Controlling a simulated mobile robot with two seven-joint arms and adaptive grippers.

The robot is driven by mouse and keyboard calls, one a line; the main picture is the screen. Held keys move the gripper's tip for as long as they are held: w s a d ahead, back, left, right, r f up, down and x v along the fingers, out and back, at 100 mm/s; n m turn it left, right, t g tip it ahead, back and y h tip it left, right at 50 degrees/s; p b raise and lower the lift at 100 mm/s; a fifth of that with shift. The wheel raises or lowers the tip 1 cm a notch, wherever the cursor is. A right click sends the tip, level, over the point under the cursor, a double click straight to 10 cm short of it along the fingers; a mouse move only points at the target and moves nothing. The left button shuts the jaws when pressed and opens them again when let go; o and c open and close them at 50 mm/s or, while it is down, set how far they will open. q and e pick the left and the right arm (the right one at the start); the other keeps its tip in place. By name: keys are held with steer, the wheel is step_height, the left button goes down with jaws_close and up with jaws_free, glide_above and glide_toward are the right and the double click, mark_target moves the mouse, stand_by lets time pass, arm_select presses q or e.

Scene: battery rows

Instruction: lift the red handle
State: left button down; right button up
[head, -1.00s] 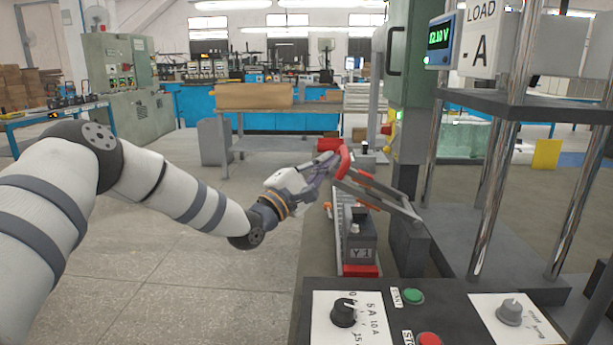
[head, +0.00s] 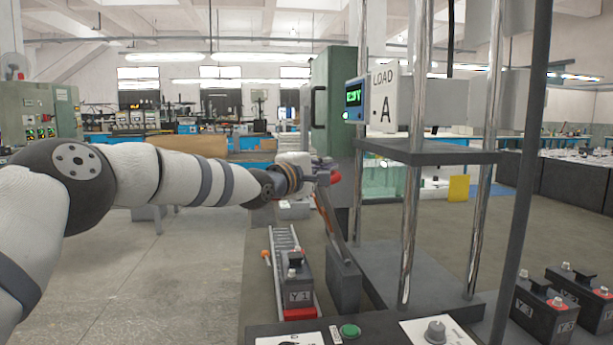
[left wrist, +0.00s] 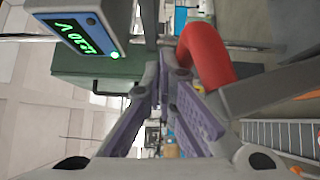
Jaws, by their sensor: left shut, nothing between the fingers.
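The red handle (head: 334,177) sits at the top end of a grey lever (head: 330,216), which stands steeply above its dark base block. My left gripper (head: 322,172) is at the handle, at the end of my outstretched left arm. In the left wrist view the handle is a thick red curved tube (left wrist: 207,55) beside the right-hand finger of my left gripper (left wrist: 163,80), outside the fingers. It is very close; I cannot tell whether they touch. The fingers are shut with nothing between them. My right gripper is out of view.
Battery Y1 (head: 297,285) sits on a rail (head: 285,242) below the lever. A tall metal-post stand (head: 425,152) with a meter (head: 354,98) is at the right of the lever. More batteries (head: 543,312) stand at the lower right. Open floor lies at the left.

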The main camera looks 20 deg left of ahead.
arm_select(q)
steer(key=shift+w+d+r+b, duration=0.15)
steer(key=shift+w+d, duration=0.15)
steer(key=shift+d, duration=0.2)
steer(key=shift+w+d+f+b, duration=0.15)
steer(key=shift+w+d, duration=0.15)
steer(key=shift+d, duration=0.15)
steer(key=shift+d+r, duration=0.1)
steer(key=shift+d, duration=0.05)
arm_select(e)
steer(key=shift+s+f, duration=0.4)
